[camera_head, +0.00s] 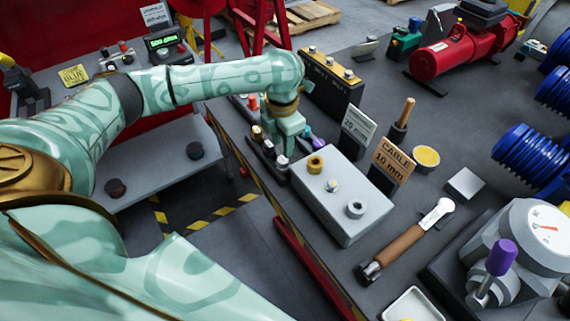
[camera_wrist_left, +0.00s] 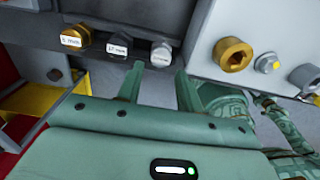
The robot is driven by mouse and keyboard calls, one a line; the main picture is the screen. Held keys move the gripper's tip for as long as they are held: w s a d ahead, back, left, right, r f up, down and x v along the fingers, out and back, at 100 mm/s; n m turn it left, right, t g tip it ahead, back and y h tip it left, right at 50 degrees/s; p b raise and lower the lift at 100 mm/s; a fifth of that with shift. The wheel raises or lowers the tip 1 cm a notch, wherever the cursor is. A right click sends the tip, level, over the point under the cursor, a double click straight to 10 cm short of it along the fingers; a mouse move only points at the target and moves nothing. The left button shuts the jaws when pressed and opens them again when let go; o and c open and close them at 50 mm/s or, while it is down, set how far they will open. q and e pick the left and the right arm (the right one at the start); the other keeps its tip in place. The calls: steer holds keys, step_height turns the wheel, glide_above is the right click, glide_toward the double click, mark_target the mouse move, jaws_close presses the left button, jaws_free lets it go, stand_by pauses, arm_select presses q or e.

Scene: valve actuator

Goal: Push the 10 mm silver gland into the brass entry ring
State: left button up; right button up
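My left gripper (camera_head: 288,147) is over the near end of a dark gland rack (camera_head: 265,158), beside the grey box. In the left wrist view its two fingers (camera_wrist_left: 158,84) are apart with nothing between them. Beyond the fingertips, a silver gland (camera_wrist_left: 161,53) with an unreadable label sits in the rack. A dark silver gland (camera_wrist_left: 118,45) and a brass gland (camera_wrist_left: 75,37) sit beside it. The brass entry ring (camera_head: 316,165) is on the grey box (camera_head: 338,215); it also shows in the left wrist view (camera_wrist_left: 233,54). My right gripper is out of view.
The box also bears a small silver fitting (camera_head: 333,186) and a grey ring (camera_head: 355,209). A "CABLE 10 mm" sign (camera_head: 392,161) and a 20 mm sign (camera_head: 357,130) stand behind it. A wooden-handled tool (camera_head: 402,245) lies to the right. A black block (camera_head: 332,85) stands behind the gripper.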

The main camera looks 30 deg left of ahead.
mark_target(282, 159)
arm_select(q)
step_height(282, 159, down, 2)
steer(key=shift+s+f+b, duration=0.15)
steer(key=shift+b, duration=0.15)
step_height(282, 159, down, 5)
steer(key=shift+b, duration=1.05)
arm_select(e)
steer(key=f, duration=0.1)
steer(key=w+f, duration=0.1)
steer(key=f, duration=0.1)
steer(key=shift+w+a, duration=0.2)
arm_select(q)
steer(key=c, duration=0.6)
